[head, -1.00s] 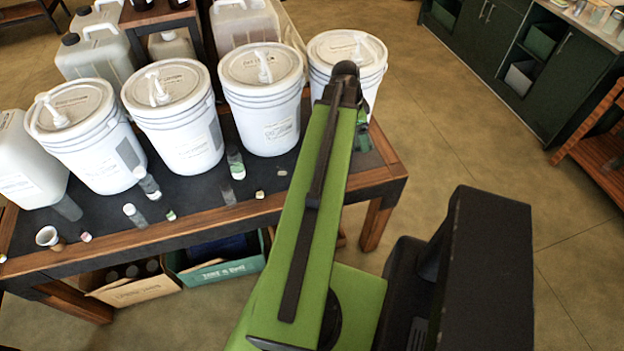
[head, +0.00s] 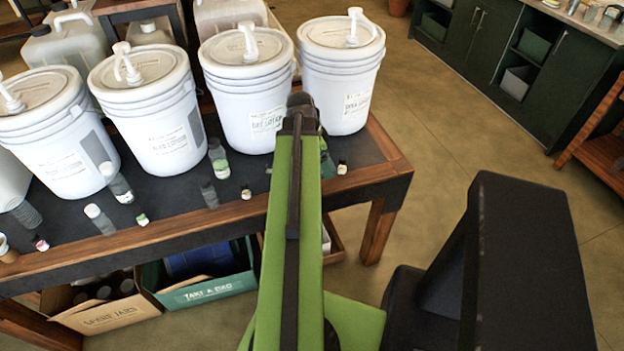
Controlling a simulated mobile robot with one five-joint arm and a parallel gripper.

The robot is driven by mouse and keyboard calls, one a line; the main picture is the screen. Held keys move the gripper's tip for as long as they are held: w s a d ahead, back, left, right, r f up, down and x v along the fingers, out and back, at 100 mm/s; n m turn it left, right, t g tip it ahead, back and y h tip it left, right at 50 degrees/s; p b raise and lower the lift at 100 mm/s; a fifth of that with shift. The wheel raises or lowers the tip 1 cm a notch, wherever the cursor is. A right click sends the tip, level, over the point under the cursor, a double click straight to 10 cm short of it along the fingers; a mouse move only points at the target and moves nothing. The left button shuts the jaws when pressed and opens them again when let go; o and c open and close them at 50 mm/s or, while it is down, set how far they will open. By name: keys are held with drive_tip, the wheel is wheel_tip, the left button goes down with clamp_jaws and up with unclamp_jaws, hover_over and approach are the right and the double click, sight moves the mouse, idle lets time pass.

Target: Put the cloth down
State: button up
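I see no cloth in the head view. My green arm reaches forward over the front edge of the dark-topped wooden table (head: 180,228). My gripper is hidden behind the arm, so I cannot see its fingers or whether it holds anything. A small dark green shape (head: 327,160) shows just right of the arm's upper end. I cannot tell whether it is a bottle or part of my arm.
White pump buckets (head: 342,85) stand in a row on the table. Small bottles (head: 218,158) and jars (head: 246,192) stand before them. Boxes (head: 205,291) sit below. Open floor (head: 440,150) lies to the right, before dark green cabinets (head: 480,40).

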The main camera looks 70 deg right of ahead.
drive_tip(key=w+f, duration=0.1)
drive_tip(key=w+f+b, duration=0.1)
drive_tip(key=w, duration=0.1)
drive_tip(key=shift+w+a, duration=0.1)
drive_tip(key=shift+a, duration=0.3)
wheel_tip(320, 180, down, 4)
drive_tip(key=b, duration=0.4)
drive_tip(key=shift+f, duration=0.25)
drive_tip(key=shift+r, duration=0.3)
drive_tip(key=shift+f, duration=0.25)
drive_tip(key=o, duration=0.9)
drive_tip(key=shift+r, duration=0.1)
drive_tip(key=p+v, duration=1.1)
drive_tip(key=v, duration=0.1)
drive_tip(key=shift+r+p, duration=0.1)
drive_tip(key=shift+p, duration=0.3)
